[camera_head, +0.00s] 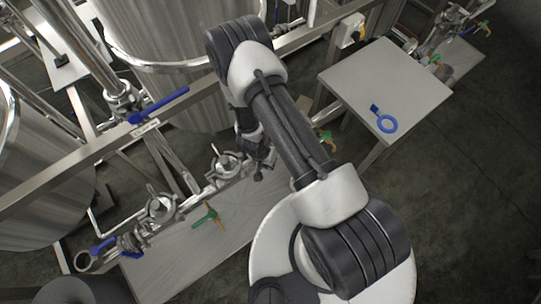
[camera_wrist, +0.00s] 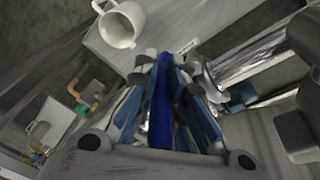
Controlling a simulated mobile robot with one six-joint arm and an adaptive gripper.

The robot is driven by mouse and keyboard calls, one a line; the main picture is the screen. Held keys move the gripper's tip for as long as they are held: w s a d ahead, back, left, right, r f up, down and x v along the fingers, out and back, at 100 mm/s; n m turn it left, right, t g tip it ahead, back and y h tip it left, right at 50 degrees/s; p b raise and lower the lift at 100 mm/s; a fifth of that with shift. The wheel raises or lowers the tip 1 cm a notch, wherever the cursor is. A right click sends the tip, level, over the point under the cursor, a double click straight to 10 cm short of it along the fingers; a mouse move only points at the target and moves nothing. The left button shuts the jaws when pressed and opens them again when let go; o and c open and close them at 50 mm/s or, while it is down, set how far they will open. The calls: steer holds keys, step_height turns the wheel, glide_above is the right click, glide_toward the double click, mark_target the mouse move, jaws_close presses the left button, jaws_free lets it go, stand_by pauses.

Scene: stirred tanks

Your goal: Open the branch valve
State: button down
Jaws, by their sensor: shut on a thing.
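In the wrist view, my gripper (camera_wrist: 160,75) is shut on a long blue lever handle (camera_wrist: 161,112), which runs lengthwise between the two fingers. I take it to be a valve handle; the valve body under it is hidden by the fingers. In the head view, my gripper (camera_head: 258,165) is small and partly hidden by my arm, near the steel pipework. The handle in its grip cannot be made out there. Which valve is the branch valve is not marked legibly.
Another blue lever (camera_head: 158,105) sits on a pipe by the rail. Green handles (camera_head: 207,216) and a blue handle (camera_head: 103,248) are on the lower pipework. A grey table (camera_head: 400,75) holds a blue ring tag (camera_head: 384,121). A white mug (camera_wrist: 121,24) shows in the wrist view. Steel tanks stand behind.

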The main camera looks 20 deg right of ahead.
steer(key=shift+a+t+h+p, duration=0.3)
steer(key=shift+a+h+p, duration=0.1)
steer(key=shift+h, duration=0.3)
steer(key=shift+s+f+h, duration=0.1)
steer(key=shift+f+h, duration=0.05)
steer(key=shift+h, duration=0.15)
steer(key=c, duration=1.9)
jaws_free()
steer(key=v, duration=1.2)
steer(key=shift+s, duration=0.1)
steer(key=shift+c, duration=0.2)
